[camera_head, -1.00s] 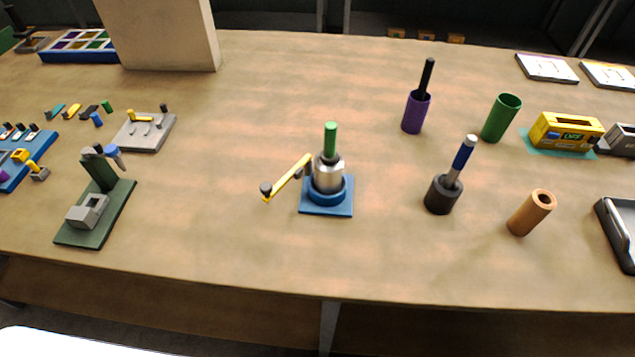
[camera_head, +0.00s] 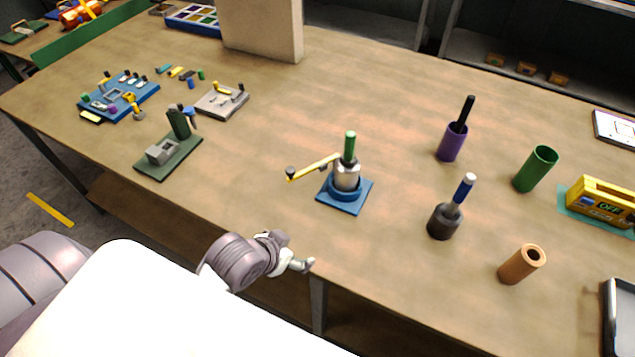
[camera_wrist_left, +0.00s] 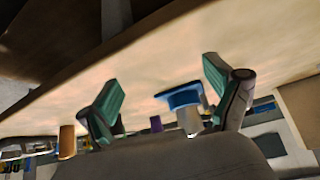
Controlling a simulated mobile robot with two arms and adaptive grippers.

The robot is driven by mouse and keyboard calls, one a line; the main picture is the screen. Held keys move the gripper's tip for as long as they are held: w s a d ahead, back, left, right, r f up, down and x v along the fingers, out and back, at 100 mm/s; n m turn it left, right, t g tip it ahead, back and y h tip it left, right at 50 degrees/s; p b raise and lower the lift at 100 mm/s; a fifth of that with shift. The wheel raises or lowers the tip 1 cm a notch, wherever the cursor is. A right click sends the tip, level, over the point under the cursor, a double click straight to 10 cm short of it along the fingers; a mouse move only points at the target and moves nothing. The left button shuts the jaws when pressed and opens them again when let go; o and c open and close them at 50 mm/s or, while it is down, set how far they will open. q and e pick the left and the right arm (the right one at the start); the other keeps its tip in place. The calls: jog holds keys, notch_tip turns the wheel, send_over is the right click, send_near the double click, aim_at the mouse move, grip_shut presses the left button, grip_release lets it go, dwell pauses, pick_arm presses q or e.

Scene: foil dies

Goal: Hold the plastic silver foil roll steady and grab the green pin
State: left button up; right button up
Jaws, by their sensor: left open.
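The silver foil roll (camera_head: 346,176) stands upright in a blue base (camera_head: 332,203) near the middle of the table. The green pin (camera_head: 350,145) sticks straight up out of its top. A yellow arm with a dark knob (camera_head: 314,167) reaches left from the base. My left gripper (camera_head: 303,263) is at the table's front edge, in front of the roll and apart from it. In the left wrist view my left gripper (camera_wrist_left: 162,85) is open and empty. The roll (camera_wrist_left: 190,121) and blue base show upside down beyond its fingers. The right gripper is out of view.
A dark holder with a blue-handled tool (camera_head: 442,222), an orange tube (camera_head: 521,264), a purple cup (camera_head: 452,142) and a green tube (camera_head: 535,169) stand to the right. A dark green fixture (camera_head: 168,156) stands left. The table between gripper and roll is clear.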

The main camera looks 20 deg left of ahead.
aim_at(344, 169)
pick_arm(q)
jog(key=w+r+m+t+h, duration=0.1)
jog(key=w+r+t+h, duration=0.2)
jog(key=w+r+t, duration=0.55)
jog(key=w+d+f+g+p, duration=0.1)
jog(key=w, duration=0.4)
jog(key=w+d+f, duration=0.1)
jog(key=w, duration=0.3)
jog(key=w+d+f+g+p, duration=0.1)
jog(key=w, duration=0.4)
jog(key=shift+w+d+f+g+p, duration=0.25)
jog(key=shift+w+f+g+p, duration=0.05)
jog(key=shift+w+f+g, duration=0.1)
jog(key=shift+s, duration=0.1)
